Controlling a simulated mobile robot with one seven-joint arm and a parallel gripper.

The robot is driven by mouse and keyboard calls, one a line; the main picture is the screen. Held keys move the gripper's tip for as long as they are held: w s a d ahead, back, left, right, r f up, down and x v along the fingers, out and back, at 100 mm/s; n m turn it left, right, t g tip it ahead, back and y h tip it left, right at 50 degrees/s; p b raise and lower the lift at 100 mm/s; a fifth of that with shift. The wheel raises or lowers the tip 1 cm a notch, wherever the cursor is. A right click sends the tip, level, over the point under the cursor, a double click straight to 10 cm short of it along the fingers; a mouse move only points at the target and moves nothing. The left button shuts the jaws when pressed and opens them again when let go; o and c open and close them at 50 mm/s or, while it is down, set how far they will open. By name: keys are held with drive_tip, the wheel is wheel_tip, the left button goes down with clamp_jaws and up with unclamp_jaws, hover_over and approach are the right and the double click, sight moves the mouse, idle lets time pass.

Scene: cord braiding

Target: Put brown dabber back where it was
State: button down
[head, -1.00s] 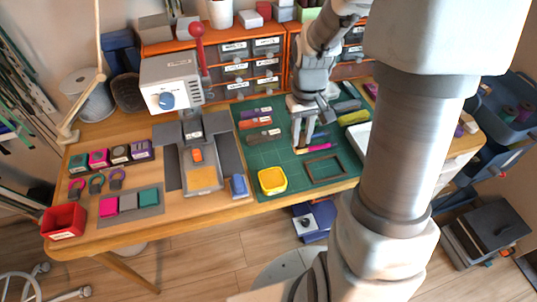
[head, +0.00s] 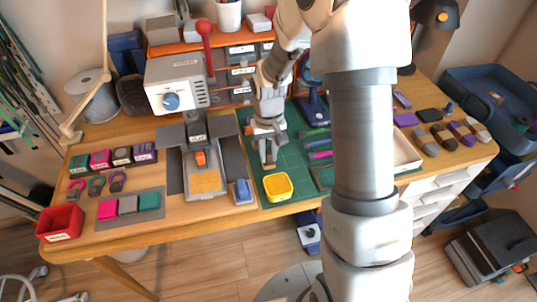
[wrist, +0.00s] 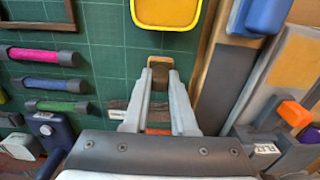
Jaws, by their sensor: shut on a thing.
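My gripper (wrist: 158,85) is shut on a small brown piece with a tan end, the brown dabber (wrist: 158,62) as far as I can tell. It points toward the yellow tray (wrist: 166,12). In the head view my gripper (head: 268,158) is low over the left part of the green mat (head: 292,168), just behind the yellow tray (head: 278,187). The tan end of the dabber (head: 269,166) shows below the fingers. I cannot tell whether it touches the mat. My fingers hide most of it.
A grey-brown labelled strip (wrist: 118,104) and an orange piece (wrist: 158,131) are close to my fingers. The press (head: 176,84) stands left. Several two-tone blocks (head: 461,133) lie at the table's right.

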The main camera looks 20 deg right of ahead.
sight(269, 153)
drive_tip(key=c, duration=1.2)
unclamp_jaws()
drive_tip(key=shift+f, duration=0.15)
drive_tip(key=o, duration=0.5)
drive_tip(key=s+r+t+p, duration=0.1)
drive_tip(key=s+r, duration=0.3)
drive_tip(key=r, duration=0.8)
drive_tip(key=s+r+t+p, duration=0.15)
drive_tip(key=s+r, duration=0.25)
drive_tip(key=r, duration=0.7)
drive_tip(key=s+r+t, duration=0.1)
drive_tip(key=s, duration=0.3)
drive_tip(key=s+r+t, duration=0.1)
drive_tip(key=s+r, duration=0.1)
drive_tip(key=s, duration=0.2)
drive_tip(key=s+r+t, duration=0.1)
drive_tip(key=s+r, duration=0.1)
drive_tip(key=s, duration=0.2)
drive_tip(key=shift+s, duration=0.15)
